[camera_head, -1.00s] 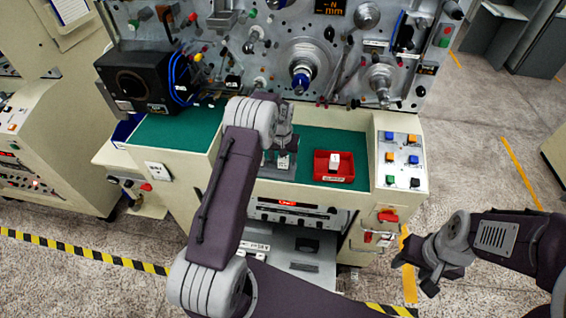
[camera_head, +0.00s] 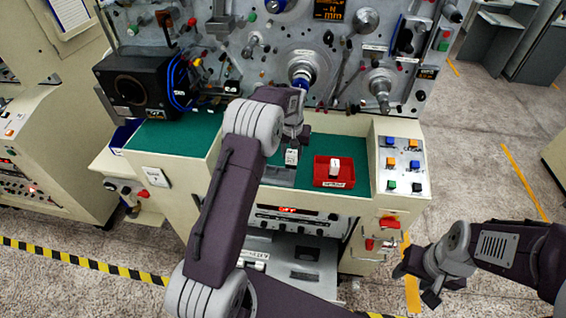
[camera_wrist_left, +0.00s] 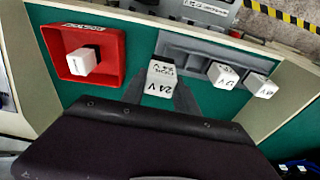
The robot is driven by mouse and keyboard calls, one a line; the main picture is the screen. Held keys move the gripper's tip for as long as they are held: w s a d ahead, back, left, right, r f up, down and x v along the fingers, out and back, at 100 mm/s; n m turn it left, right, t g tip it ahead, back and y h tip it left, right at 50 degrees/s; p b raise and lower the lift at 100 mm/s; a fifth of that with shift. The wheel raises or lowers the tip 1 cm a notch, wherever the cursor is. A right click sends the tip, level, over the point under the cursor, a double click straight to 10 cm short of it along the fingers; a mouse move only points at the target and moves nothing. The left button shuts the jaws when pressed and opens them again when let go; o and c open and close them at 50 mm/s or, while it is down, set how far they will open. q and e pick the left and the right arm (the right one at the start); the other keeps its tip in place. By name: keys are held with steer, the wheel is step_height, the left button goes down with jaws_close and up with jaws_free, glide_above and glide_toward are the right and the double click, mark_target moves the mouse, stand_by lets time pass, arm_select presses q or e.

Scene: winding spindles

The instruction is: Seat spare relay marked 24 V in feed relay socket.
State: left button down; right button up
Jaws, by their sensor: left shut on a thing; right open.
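My left gripper (camera_head: 292,150) is shut on a white relay (camera_wrist_left: 160,80) whose face reads 24 V in the left wrist view. In the head view this relay (camera_head: 291,157) shows below my gripper, at the front of the green bench top. The grey socket base (camera_wrist_left: 190,51) lies beside and behind it, holding two other white relays (camera_wrist_left: 222,75) (camera_wrist_left: 262,85). I cannot tell whether the held relay touches the base. The base is largely hidden by my arm in the head view. My right gripper (camera_head: 416,284) is open and empty, over the floor at lower right.
A red tray (camera_head: 320,172) with a white relay (camera_head: 335,168) in it stands just right of my left gripper; the tray (camera_wrist_left: 112,73) also shows in the left wrist view. A button panel (camera_head: 403,172) is further right. The machine face rises behind the bench.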

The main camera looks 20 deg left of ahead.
arm_select(q)
steer(key=w+d+r, duration=0.2)
steer(key=d+r, duration=0.3)
steer(key=d, duration=0.3)
steer(key=shift+w, duration=0.2)
steer(key=shift+d, duration=0.1)
